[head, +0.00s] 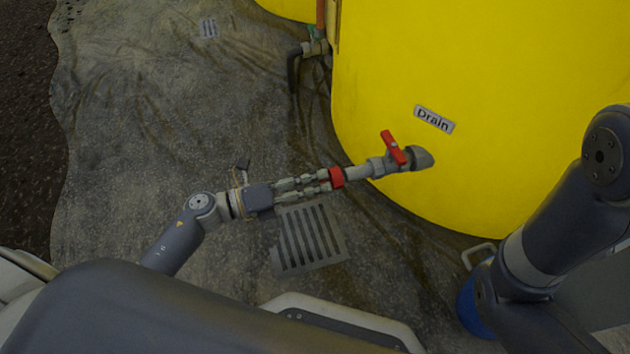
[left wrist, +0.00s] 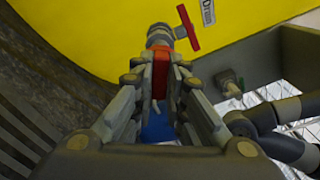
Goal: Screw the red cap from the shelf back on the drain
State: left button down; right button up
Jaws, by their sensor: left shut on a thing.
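The red cap (head: 336,177) is between the fingertips of my left gripper (head: 328,180), which is shut on it. The cap is at the open end of the grey drain pipe (head: 357,173), lined up with it; I cannot tell how far it is threaded on. The drain has a red valve handle (head: 393,147) and sits on the yellow tank below the "Drain" label (head: 434,119). In the left wrist view the cap (left wrist: 176,75) shows between the fingers, just below the grey fitting (left wrist: 160,36). My right gripper is out of view; only its arm shows at the right.
A floor grate (head: 308,238) lies below my left gripper. A blue container (head: 470,308) with a pale handle stands at the lower right. Another pipe with a dark hose (head: 294,70) is at the tank's upper left. The floor to the left is mostly clear.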

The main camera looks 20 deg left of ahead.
pick_arm(q)
jog(key=shift+w+d+p, duration=0.35)
jog(key=shift+d+p, duration=0.05)
jog(key=shift+d, duration=0.1)
dwell(1.4)
jog(key=shift+f+m+b, duration=0.2)
jog(key=shift+m+b, duration=0.6)
jog(key=shift+b, duration=0.05)
jog(key=shift+m+b, duration=0.85)
jog(key=shift+m, duration=0.25)
jog(key=m+b, duration=0.5)
jog(key=m, duration=0.1)
jog(key=shift+r+m, duration=0.25)
jog(key=shift+m, duration=3.55)
jog(key=c, duration=1.1)
grip_release()
jog(key=shift+o, duration=0.2)
